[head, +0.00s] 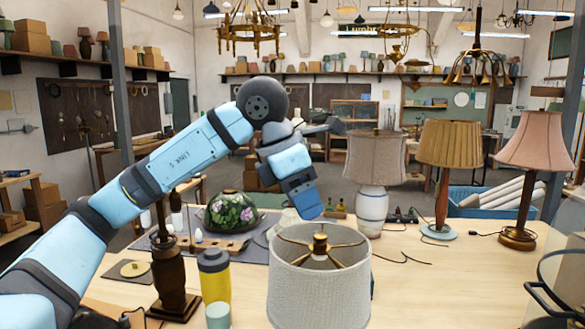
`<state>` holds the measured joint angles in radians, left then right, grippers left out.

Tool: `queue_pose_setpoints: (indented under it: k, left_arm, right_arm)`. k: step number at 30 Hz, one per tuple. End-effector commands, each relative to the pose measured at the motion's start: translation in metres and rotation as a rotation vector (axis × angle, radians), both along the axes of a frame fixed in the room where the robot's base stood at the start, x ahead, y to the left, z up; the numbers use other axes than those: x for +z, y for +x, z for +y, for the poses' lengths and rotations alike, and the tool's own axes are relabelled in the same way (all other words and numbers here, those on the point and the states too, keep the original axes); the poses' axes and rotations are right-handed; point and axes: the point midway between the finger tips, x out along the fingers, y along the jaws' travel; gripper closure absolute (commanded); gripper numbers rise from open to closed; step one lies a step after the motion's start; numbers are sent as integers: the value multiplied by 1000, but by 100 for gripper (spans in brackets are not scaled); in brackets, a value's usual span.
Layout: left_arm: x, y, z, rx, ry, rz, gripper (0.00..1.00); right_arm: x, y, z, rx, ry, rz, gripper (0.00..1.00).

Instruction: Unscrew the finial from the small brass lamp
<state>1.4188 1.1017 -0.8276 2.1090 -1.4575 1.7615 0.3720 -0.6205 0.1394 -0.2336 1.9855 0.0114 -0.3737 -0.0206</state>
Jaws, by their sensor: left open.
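A lamp with a pale woven drum shade (319,290) stands at the front centre. A brass finial (320,241) sits at its top centre, where brass arms meet inside the open shade top. The shade hides the lamp's base, so I cannot tell if it is small or brass. My left arm reaches in from the left and bends down at the wrist. My left gripper (306,196) is open, above and behind the shade, apart from the finial. Its fingertips are hard to make out. My right gripper is out of view.
A dark turned lamp base (170,268), a yellow bottle (214,279) and a pale cup (218,316) stand left of the shade. A stained-glass shade (230,213) lies behind. Lamps with beige (374,158), tan (450,144) and pink (538,140) shades stand right. Bare tabletop (440,290) lies front right.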

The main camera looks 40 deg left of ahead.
Motion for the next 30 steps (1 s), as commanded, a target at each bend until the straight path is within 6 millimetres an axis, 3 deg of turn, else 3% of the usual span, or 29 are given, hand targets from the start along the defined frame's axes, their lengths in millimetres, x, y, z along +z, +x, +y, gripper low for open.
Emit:
queue_pose_setpoints:
  k: [10,23,24,30]
  left_arm:
    - [-51,17,-13,-1,-1,2,45]
    - [-63,20,-16,-1,-1,0,45]
    - [-63,20,-16,-1,-1,0,47]
    - [-63,20,-16,-1,-1,0,93]
  right_arm:
    - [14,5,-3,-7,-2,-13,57]
    - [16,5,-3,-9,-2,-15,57]
    - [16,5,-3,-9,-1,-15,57]
    - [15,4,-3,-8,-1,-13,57]
